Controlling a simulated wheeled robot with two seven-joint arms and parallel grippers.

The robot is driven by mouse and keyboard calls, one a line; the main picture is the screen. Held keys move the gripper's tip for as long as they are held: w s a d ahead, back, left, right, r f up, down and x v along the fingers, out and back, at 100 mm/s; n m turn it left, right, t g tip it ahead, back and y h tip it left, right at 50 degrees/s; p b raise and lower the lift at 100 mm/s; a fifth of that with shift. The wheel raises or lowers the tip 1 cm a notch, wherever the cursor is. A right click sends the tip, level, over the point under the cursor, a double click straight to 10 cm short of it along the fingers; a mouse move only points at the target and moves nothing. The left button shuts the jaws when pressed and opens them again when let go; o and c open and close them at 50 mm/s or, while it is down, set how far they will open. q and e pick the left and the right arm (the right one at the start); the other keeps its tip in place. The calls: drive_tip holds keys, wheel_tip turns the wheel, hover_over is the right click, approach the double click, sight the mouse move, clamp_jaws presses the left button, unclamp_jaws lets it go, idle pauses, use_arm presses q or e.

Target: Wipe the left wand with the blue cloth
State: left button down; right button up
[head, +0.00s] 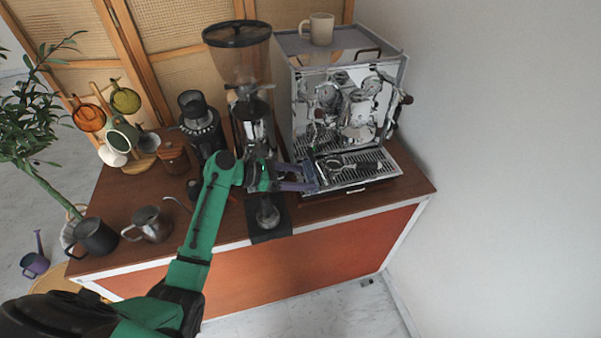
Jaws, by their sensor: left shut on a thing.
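My left gripper (309,178) reaches in over the counter to the front left corner of the espresso machine (300,85). Its purple fingers are shut on a small bluish piece, which looks like the blue cloth (311,171), beside the left edge of the drip tray. Most of the cloth is hidden or too small to make out. The left wand is hard to pick out among the chrome parts on the machine's front, above and behind the gripper. I cannot tell whether the cloth touches it. My right gripper is not in view.
A portafilter (362,166) lies on the drip tray (385,172). A tall grinder (240,65) and a smaller black grinder (198,122) stand left of the machine. A steel pitcher (150,224), a dark pitcher (94,238) and a mug tree with several mugs are further left. A beige mug (321,28) tops the machine.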

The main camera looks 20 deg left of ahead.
use_arm(q)
drive_tip(key=shift+s+a+f, duration=0.1)
drive_tip(key=shift+s+a, duration=0.1)
drive_tip(key=shift+a, duration=0.15)
idle(0.9)
drive_tip(key=s+a, duration=0.3)
drive_tip(key=a, duration=0.2)
drive_tip(key=shift+s+a, duration=0.4)
